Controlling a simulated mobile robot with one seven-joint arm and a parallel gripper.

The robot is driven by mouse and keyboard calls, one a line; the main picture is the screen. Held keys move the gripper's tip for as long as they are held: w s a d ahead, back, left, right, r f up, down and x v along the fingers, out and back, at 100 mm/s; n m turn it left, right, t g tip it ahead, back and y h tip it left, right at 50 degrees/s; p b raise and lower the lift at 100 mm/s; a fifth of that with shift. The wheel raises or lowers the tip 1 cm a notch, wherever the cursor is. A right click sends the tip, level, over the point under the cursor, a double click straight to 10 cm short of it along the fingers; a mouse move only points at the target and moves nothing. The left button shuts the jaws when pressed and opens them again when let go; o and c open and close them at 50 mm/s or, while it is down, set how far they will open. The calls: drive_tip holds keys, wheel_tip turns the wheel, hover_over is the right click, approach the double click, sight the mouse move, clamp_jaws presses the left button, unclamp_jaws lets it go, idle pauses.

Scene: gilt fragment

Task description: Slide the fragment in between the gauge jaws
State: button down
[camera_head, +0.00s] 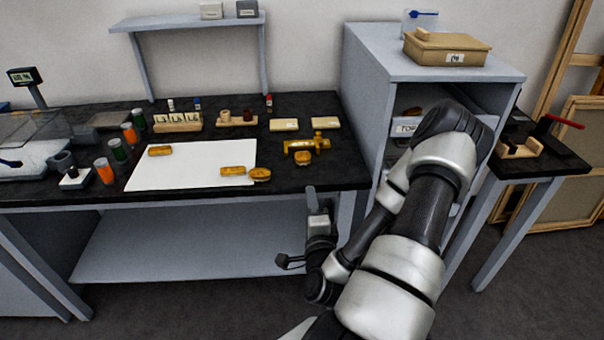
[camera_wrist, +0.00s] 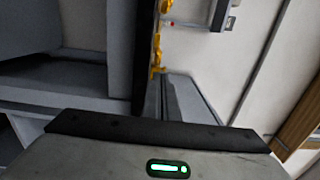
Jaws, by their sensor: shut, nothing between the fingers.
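Three small gilt pieces lie on the white sheet (camera_head: 190,176) on the black bench: one at the back left (camera_head: 160,150), one near the front right (camera_head: 233,171) and one beside it at the sheet's right edge (camera_head: 260,174). I cannot tell which is the task's fragment. A brass-coloured tool (camera_head: 306,146), apparently the gauge, stands right of the sheet; its jaws are too small to make out. My gripper (camera_head: 311,190) is shut and empty at the bench's front edge, apart from the pieces. In the wrist view, gilt shapes (camera_wrist: 156,50) show small beyond the dark bench edge.
Wooden blocks (camera_head: 178,122), coloured jars (camera_head: 104,170) and two pale slabs (camera_head: 284,125) stand around the sheet. A grey cabinet (camera_head: 365,75) rises right of the bench, close to my arm. The sheet's middle is clear.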

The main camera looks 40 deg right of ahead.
sight(304, 160)
drive_tip(key=b+x, duration=0.4)
drive_tip(key=x, duration=0.7)
drive_tip(key=shift+w+d, duration=0.1)
drive_tip(key=shift+w, duration=0.05)
drive_tip(key=shift+w+d, duration=0.35)
drive_tip(key=shift+w, duration=0.25)
drive_tip(key=shift+w, duration=0.1)
drive_tip(key=shift+b+x, duration=0.3)
drive_tip(key=shift+x, duration=1.2)
drive_tip(key=shift+a, duration=0.1)
